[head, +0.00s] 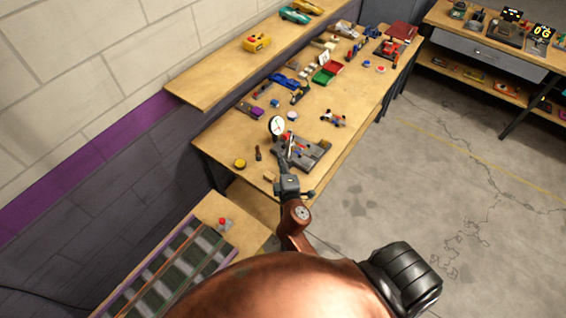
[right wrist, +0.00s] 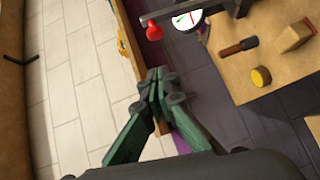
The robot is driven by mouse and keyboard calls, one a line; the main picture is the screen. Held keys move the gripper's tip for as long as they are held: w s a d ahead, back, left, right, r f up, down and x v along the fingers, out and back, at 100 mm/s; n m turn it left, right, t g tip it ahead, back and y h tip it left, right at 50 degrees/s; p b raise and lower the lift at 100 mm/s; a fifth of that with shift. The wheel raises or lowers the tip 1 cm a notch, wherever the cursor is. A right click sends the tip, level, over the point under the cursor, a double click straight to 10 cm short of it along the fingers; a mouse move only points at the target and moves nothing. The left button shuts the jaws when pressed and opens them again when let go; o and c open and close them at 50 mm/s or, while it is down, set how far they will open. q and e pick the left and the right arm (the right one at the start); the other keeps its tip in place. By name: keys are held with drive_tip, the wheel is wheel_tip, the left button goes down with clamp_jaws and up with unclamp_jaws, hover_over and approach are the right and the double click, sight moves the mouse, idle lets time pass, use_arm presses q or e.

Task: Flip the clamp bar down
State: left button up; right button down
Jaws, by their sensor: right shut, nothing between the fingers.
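A grey fixture (head: 316,153) sits near the front edge of the workbench in the head view, partly hidden by my right gripper. In the right wrist view a dark bar (right wrist: 174,12) with a red knob (right wrist: 154,32) at its end reaches in at the top; it looks like the clamp bar and stands clear of the bench. My right gripper (head: 283,163) is by the fixture's left front side. In the right wrist view its fingertips (right wrist: 157,84) are together and empty, apart from the red knob. My left gripper is not in view.
A round white dial (head: 277,126) stands beside the fixture. A dark-handled tool (right wrist: 238,47), a yellow disc (right wrist: 261,76) and a wooden block (right wrist: 296,37) lie on the bench close by. Several toy cars and parts crowd the back of the bench (head: 222,137). Open floor lies right.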

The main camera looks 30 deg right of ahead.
drive_tip(key=w+d+f+p, duration=0.1)
drive_tip(key=w+d, duration=0.4)
drive_tip(key=w, duration=0.1)
drive_tip(key=shift+d, duration=0.1)
idle(0.3)
